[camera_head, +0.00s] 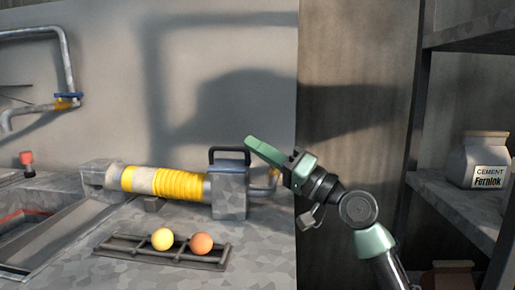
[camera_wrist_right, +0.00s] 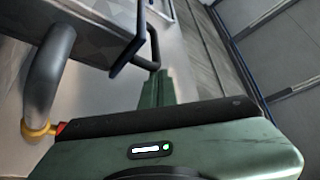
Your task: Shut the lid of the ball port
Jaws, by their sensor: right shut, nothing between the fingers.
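The ball port (camera_head: 229,196) is a grey metal box at the right end of a cylinder with a yellow wrapped hose, on the bench. A dark loop handle (camera_head: 229,149) stands upright at its top; I cannot tell clearly whether the lid is fully down. My right gripper (camera_head: 250,144) is shut and empty, its green fingers pointing left at handle height, just right of the handle. In the right wrist view the green fingers (camera_wrist_right: 157,88) are together near the dark handle (camera_wrist_right: 137,42); contact is not clear. My left gripper is not in view.
A dark rack (camera_head: 120,250) in front of the port holds a yellow ball (camera_head: 162,239) and an orange ball (camera_head: 201,243). A sink (camera_head: 30,225) and tap (camera_head: 40,110) are at left. A shelf with a cement bag (camera_head: 478,160) stands at right.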

